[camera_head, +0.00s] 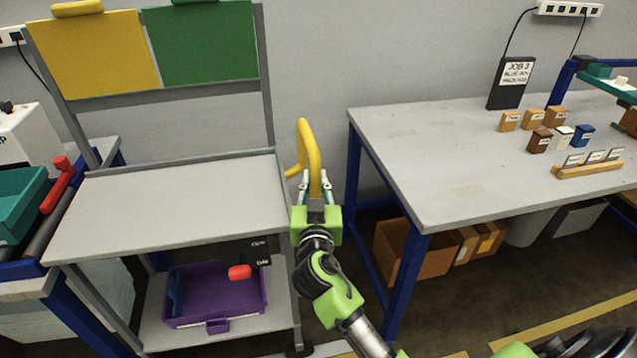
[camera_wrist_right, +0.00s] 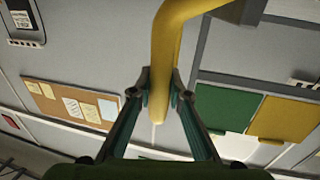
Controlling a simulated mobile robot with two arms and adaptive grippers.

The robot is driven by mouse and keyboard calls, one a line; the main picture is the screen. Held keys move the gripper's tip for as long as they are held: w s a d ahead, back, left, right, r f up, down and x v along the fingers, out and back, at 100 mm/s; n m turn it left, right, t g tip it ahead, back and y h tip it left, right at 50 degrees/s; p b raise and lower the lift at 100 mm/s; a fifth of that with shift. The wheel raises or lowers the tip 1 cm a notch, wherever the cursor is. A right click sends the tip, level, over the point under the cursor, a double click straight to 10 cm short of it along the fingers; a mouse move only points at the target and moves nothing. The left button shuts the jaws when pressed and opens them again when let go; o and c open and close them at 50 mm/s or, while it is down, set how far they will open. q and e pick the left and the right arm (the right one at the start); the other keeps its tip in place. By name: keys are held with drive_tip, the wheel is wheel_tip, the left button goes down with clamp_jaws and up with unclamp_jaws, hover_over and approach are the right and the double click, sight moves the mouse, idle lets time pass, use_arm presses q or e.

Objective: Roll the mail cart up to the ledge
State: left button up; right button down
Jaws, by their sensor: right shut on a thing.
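The mail cart (camera_head: 170,205) stands at left, with a bare grey top shelf, a lower shelf and a raised back frame. A yellow loop handle (camera_head: 308,140) rises at its right side. My right gripper (camera_head: 317,185) is shut on this handle. In the right wrist view the two fingers (camera_wrist_right: 160,85) close on either side of the yellow bar (camera_wrist_right: 166,50). I cannot tell for sure which surface is the ledge. My left gripper is not in view.
A grey table with blue legs (camera_head: 430,150) stands right of the cart, with a narrow gap between. Brown boxes (camera_head: 405,255) sit under it. A blue-framed bench with a teal bin (camera_head: 22,205) is close on the left. A purple crate (camera_head: 215,295) sits on the cart's lower shelf.

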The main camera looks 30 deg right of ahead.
drive_tip(key=shift+a, duration=0.2)
drive_tip(key=c, duration=2)
unclamp_jaws()
drive_tip(key=shift+o, duration=0.5)
drive_tip(key=shift+w+a, duration=0.1)
drive_tip(key=shift+a, duration=0.1)
drive_tip(key=shift+d, duration=0.1)
drive_tip(key=v, duration=1.2)
drive_tip(key=shift+r, duration=0.1)
